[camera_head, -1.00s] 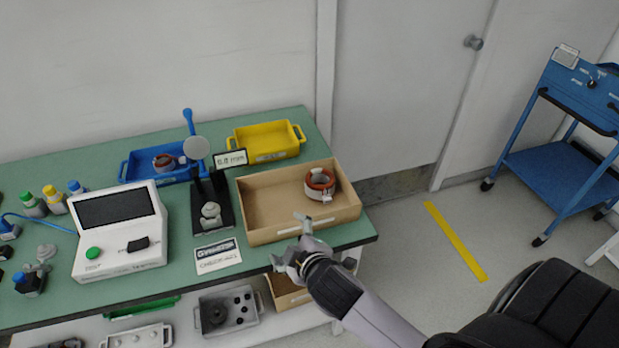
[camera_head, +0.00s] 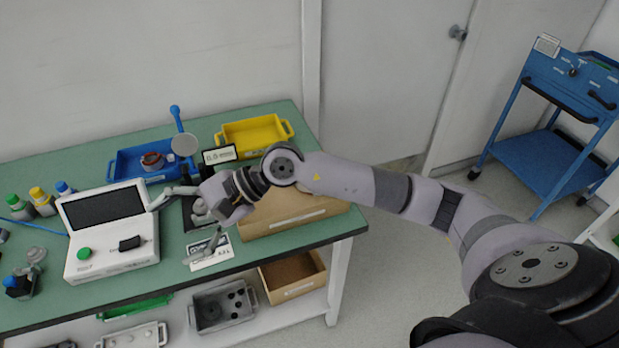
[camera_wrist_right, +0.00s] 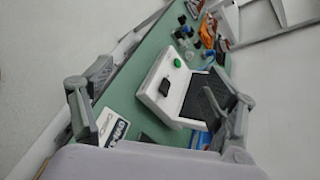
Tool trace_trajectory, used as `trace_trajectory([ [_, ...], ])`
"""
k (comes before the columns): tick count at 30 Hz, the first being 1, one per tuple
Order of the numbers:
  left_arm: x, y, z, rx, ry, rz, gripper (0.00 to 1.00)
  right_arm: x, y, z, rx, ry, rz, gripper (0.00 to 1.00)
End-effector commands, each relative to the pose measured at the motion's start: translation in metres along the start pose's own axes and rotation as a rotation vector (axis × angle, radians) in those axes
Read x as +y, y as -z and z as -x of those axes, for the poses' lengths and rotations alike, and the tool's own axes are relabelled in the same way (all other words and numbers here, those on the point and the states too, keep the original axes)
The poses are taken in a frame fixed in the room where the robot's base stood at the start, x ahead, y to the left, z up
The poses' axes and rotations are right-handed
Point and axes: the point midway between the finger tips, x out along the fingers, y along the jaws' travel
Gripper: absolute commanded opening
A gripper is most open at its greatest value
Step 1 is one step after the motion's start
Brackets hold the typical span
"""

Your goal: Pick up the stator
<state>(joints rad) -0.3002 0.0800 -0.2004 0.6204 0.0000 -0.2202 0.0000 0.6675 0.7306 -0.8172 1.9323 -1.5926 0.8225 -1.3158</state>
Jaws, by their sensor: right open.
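A stator-like ring with reddish windings (camera_head: 152,161) lies in the blue tray (camera_head: 122,167) at the back of the green table. My right gripper (camera_head: 174,230) is open and empty, its fingers spread over the table between the white tester and the cardboard-coloured box (camera_head: 290,222). My arm covers most of that box, and the copper-and-white stator seen in it earlier is hidden now. In the right wrist view the open fingers (camera_wrist_right: 160,105) frame the tester, with no stator between them. My left gripper is not in view.
The white tester (camera_head: 110,235) with a dark screen stands left of my right gripper. A stand with a round plate (camera_head: 185,145) is behind the gripper. A yellow tray (camera_head: 252,136) sits at the back. A blue trolley (camera_head: 545,150) stands at far right.

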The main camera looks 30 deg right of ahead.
Motion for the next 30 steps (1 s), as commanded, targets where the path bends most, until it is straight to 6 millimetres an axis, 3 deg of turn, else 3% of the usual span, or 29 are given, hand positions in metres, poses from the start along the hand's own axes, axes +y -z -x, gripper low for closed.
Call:
trace_trajectory([
  [1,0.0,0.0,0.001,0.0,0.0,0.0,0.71,0.002,0.034,0.018,0.149,-0.097,0.151,0.8],
  [3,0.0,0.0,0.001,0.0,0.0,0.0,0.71,0.004,0.082,0.05,0.349,-0.247,0.33,0.8],
  [5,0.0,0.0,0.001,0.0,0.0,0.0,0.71,0.002,0.119,0.087,0.511,-0.377,0.445,0.8],
  [6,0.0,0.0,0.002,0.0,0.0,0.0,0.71,-0.001,0.139,0.114,0.61,-0.459,0.504,0.8],
  [9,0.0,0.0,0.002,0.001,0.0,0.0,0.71,-0.011,0.174,0.18,0.814,-0.638,0.588,0.8],
  [13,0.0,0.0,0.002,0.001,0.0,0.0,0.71,-0.018,0.192,0.238,0.968,-0.788,0.619,0.8],
  [17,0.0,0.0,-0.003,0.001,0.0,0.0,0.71,-0.017,0.203,0.256,1.017,-0.843,0.62,0.8],
  [30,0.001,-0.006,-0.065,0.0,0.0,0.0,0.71,0.014,0.286,0.229,1.016,-0.843,0.618,0.8],
])
